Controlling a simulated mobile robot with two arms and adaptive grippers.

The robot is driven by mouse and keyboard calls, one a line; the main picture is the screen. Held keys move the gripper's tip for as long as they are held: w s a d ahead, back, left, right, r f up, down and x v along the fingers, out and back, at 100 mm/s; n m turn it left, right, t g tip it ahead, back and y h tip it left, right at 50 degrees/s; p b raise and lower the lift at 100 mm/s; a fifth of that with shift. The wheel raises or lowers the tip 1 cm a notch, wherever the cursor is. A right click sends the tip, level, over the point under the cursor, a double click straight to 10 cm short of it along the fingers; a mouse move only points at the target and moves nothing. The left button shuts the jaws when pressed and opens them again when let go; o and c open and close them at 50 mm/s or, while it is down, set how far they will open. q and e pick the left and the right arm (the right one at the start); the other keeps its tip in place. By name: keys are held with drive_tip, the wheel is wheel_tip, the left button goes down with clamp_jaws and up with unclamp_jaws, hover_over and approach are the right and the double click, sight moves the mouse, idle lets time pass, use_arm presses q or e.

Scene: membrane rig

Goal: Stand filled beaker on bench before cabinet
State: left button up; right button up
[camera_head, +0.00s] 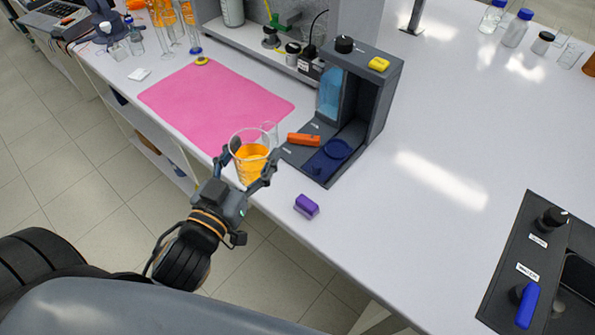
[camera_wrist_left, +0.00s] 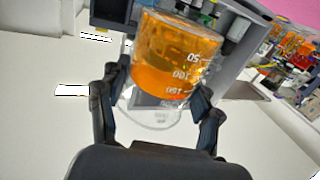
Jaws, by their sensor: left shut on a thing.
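A clear beaker (camera_head: 251,160) with orange liquid is in my left gripper (camera_head: 250,168), whose fingers close on it from both sides. In the head view it is over or near the bench's front edge, in front of the pink mat; whether it touches the bench I cannot tell. In the left wrist view the beaker (camera_wrist_left: 165,62) sits between the fingers (camera_wrist_left: 155,112), with printed volume marks. A grey open-fronted cabinet (camera_head: 372,88) stands on the bench (camera_head: 425,150) to the right of the beaker. My right gripper is not in view.
A purple block (camera_head: 306,206) lies near the front edge.

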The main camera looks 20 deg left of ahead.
use_arm(q)
drive_tip(key=shift+w+d+f, duration=0.35)
drive_tip(key=shift+w, duration=0.15)
drive_tip(key=shift+w+d+f, duration=0.3)
drive_tip(key=shift+w+f, duration=0.05)
drive_tip(key=shift+w, duration=0.15)
drive_tip(key=w+d+f, duration=0.1)
drive_tip(key=f, duration=0.2)
drive_tip(key=w+d+f, duration=0.2)
drive_tip(key=f, duration=0.1)
drive_tip(key=w+d+f, duration=0.1)
drive_tip(key=w+f, duration=0.1)
drive_tip(key=f, duration=0.1)
drive_tip(key=shift+d+f, duration=0.2)
drive_tip(key=shift+f, duration=0.05)
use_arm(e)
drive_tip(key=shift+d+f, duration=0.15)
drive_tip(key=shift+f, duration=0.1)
